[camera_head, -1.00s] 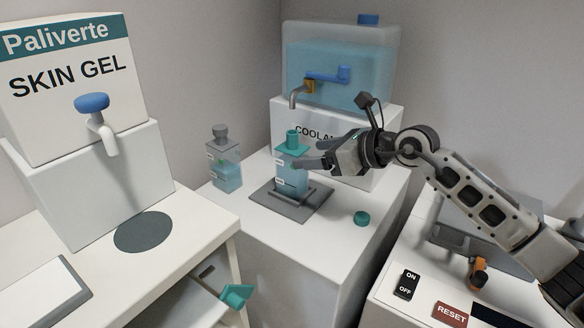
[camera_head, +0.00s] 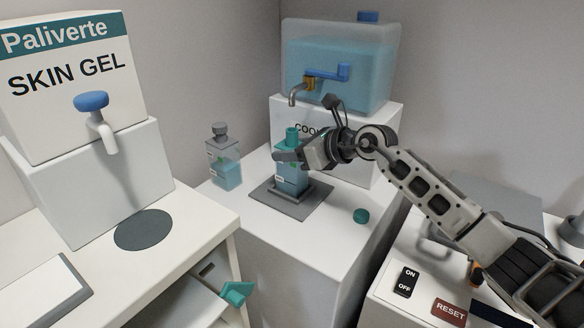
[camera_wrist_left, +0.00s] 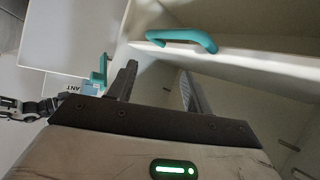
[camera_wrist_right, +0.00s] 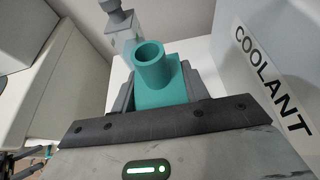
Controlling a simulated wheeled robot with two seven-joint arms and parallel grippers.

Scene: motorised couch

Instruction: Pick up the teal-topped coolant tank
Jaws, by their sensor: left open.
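The teal-topped coolant tank (camera_head: 291,181) stands upright on a grey plate (camera_head: 278,203) on the white stand, with blue liquid inside. My right gripper (camera_head: 290,157) is at its upper part, with fingers on either side. In the right wrist view the tank's teal top and open neck (camera_wrist_right: 155,75) sit between the fingers; whether they press on it I cannot tell. My left gripper (camera_wrist_left: 157,78) is open and empty near a teal handle (camera_wrist_left: 180,38); it is outside the head view.
A grey-topped bottle (camera_head: 224,165) stands left of the tank. A teal cap (camera_head: 361,215) lies on the right of the stand. Behind is the coolant dispenser (camera_head: 350,70) with its spout. The skin gel dispenser (camera_head: 70,90) is at left, above an open drawer.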

